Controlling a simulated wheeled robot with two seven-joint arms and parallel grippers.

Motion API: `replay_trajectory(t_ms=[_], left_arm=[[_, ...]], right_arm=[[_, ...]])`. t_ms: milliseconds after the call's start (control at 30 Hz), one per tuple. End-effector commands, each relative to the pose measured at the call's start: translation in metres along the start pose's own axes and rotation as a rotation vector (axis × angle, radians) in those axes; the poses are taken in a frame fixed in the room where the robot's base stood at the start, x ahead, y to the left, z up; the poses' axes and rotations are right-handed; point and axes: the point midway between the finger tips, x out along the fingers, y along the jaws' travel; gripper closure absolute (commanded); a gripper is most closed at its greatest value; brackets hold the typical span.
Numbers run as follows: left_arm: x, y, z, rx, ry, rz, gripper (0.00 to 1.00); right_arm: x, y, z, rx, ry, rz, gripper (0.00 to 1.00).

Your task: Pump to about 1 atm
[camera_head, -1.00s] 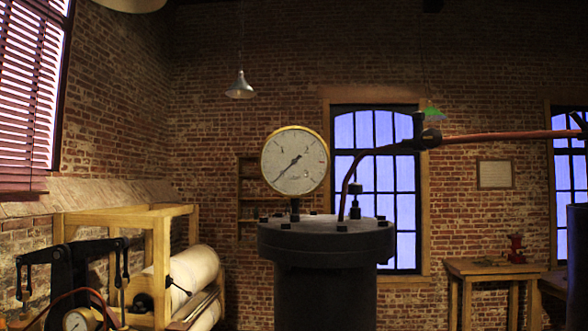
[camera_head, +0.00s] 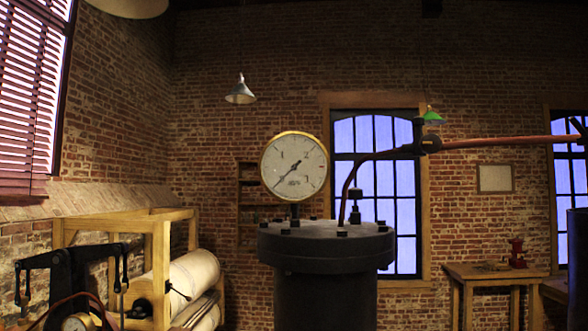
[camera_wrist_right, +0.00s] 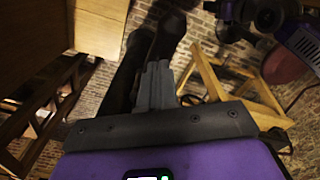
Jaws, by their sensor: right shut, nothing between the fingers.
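A round brass-rimmed gauge (camera_head: 294,150) stands on the flat lid of a dark upright vessel (camera_head: 325,290) in the head view. Its needle slants, with the long end toward the lower left. A black lever mechanism (camera_head: 70,262) is at the lower left, with a smaller gauge (camera_head: 78,323) partly cut off by the bottom edge. Neither gripper shows in the head view. In the right wrist view my right gripper (camera_wrist_right: 156,72) is shut and empty. Dark shapes lie just beyond its fingers; I cannot tell whether they touch.
A copper-coloured pipe (camera_head: 500,141) runs from the vessel lid to the right. A wooden frame with white rolls (camera_head: 190,278) stands at the left. A wooden table (camera_head: 495,270) with a small red object (camera_head: 517,253) is at the right. Wooden furniture (camera_wrist_right: 215,85) also shows in the right wrist view.

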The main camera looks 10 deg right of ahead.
Motion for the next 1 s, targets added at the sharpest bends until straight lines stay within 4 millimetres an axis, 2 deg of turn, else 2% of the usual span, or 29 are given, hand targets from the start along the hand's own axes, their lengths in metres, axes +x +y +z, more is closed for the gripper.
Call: replay_trajectory(t_ms=[233,333,1000], left_arm=[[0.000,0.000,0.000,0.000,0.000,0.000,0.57],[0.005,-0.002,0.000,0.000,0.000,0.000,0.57],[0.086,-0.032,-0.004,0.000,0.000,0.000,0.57]], right_arm=[[0.000,0.000,0.000,0.000,0.000,0.000,1.00],[0.007,0.000,0.000,0.000,0.000,0.000,1.00],[0.117,0.000,0.000,0.001,-0.002,0.000,1.00]])
